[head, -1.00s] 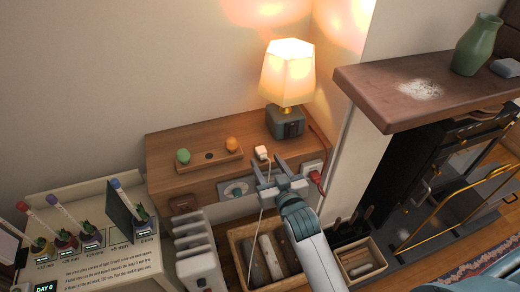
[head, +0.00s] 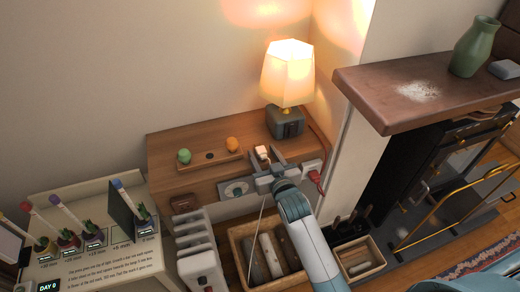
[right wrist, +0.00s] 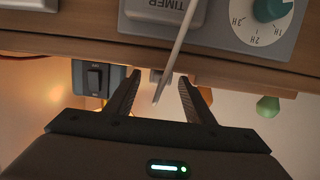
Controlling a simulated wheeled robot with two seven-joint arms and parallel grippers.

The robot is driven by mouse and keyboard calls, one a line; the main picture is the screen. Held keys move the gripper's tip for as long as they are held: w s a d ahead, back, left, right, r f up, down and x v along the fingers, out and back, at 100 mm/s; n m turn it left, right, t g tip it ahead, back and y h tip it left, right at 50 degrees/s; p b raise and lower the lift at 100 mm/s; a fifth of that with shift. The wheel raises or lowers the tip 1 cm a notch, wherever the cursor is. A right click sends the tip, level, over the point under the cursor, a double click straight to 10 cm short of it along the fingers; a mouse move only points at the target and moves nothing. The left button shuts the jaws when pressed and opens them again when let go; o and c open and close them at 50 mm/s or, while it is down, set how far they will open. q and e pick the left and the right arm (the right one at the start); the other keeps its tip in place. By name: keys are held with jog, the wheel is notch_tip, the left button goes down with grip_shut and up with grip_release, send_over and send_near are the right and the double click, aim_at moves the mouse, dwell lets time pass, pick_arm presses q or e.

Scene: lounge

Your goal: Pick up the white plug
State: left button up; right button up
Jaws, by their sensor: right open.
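The white plug (head: 261,150) is at the front edge of the wooden shelf (head: 185,142), below the lamp. A thin white cable (right wrist: 174,58) hangs from it past the shelf front. My right gripper (head: 268,159) is open at the shelf edge, with its fingers close around the plug. My left gripper is out of view.
A lit lamp (head: 288,75) stands just behind the plug. A wooden tray with green and orange pieces (head: 213,163) lies to its left. A red plug (head: 315,177) sits in a socket at right. A timer dial (right wrist: 262,18) is on the shelf front.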

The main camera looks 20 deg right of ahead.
aim_at(263, 155)
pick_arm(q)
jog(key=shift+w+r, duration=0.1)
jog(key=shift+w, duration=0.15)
pick_arm(e)
jog(key=c, duration=1.1)
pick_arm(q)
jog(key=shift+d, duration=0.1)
pick_arm(e)
jog(key=shift+r, duration=0.75)
notch_tip(263, 155, up, 2)
jog(key=shift+r+b, duration=0.25)
jog(key=shift+b, duration=0.05)
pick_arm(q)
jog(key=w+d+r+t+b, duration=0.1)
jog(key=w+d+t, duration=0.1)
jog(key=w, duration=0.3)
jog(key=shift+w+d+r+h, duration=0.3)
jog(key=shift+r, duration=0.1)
pick_arm(e)
jog(key=s+d+r, duration=0.2)
jog(key=d, duration=0.1)
jog(key=s+d+r, duration=0.2)
jog(key=d, duration=0.1)
jog(key=s+d+r, duration=0.2)
jog(key=d+r, duration=0.1)
jog(key=shift+s+d, duration=0.2)
jog(key=shift+d, duration=0.15)
